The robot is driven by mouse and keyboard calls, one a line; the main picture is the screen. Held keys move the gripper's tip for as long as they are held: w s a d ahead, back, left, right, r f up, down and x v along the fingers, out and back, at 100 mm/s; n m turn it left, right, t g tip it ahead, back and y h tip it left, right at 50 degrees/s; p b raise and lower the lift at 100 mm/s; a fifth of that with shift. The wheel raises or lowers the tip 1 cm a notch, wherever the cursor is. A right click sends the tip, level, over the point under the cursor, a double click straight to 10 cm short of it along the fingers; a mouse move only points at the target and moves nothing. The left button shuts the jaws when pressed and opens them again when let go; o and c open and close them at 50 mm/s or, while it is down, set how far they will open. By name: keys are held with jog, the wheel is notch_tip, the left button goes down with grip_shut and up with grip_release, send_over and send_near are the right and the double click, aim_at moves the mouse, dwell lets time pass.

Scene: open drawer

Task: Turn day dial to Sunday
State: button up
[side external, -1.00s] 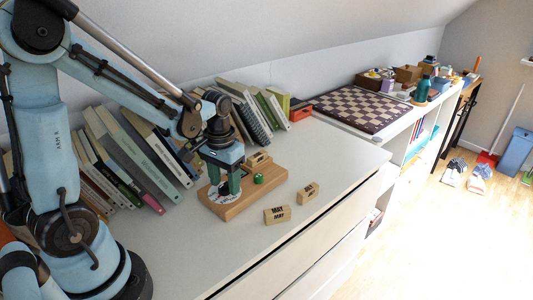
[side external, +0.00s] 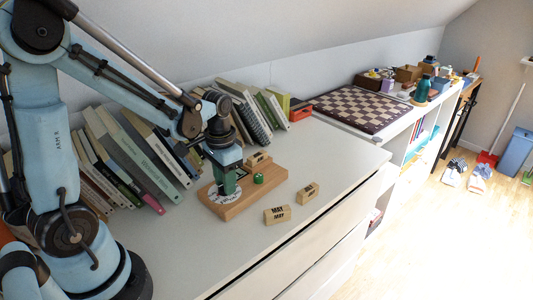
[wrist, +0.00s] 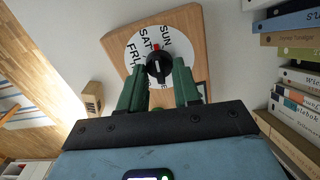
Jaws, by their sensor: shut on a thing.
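The day dial (wrist: 133,64) is a white disc with black day names, set on a wooden board (side external: 235,207). In the wrist view SUN, SAT and FRI are readable; the other names are hidden by my fingers. A black knob (wrist: 159,70) with a red pointer stands at its centre. The pointer faces the gap between SAT and SUN, near both; I cannot tell exactly which it marks. My gripper (wrist: 159,67) has green fingers shut on the knob from both sides. In the side view my gripper (side external: 227,190) stands over the dial and hides the knob.
Wooden blocks (side external: 258,160) and a green knob (side external: 258,179) are on the board's far part. Two loose blocks, one marked MAY (side external: 277,214), the other (side external: 308,193) near the front edge, lie on the white top. Leaning books (side external: 140,150) line the wall behind.

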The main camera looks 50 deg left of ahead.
jog(key=shift+d+m, duration=0.1)
jog(key=shift+m, duration=2.1)
jog(key=o, duration=1)
jog(key=shift+r, duration=6.05)
jog(key=shift+d, duration=0.1)
